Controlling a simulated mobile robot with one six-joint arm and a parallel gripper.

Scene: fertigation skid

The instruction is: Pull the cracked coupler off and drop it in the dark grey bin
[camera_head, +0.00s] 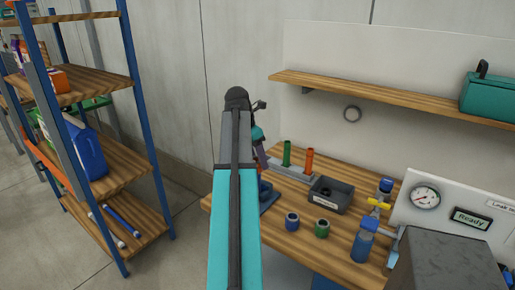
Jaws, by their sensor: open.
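The dark grey bin (343,208) is a small open box with a label on its front, standing on the wooden bench. A pipe assembly with a yellow valve handle (379,204) stands at the bench's right, with a blue cylindrical piece (363,246) low on it and a dark blue cap (385,185) on top. I cannot tell which part is the cracked coupler; no crack shows at this size. My gripper (263,163) is partly hidden behind my teal arm, above the bench's left part, away from the pipes. It is open, and nothing shows in it.
A blue ring (292,221) and a green ring (322,228) stand on the bench before the bin. Green (287,153) and orange (309,161) tubes stand behind. A gauge panel (455,222) and grey box (447,265) crowd the right. Shelving (105,160) stands left.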

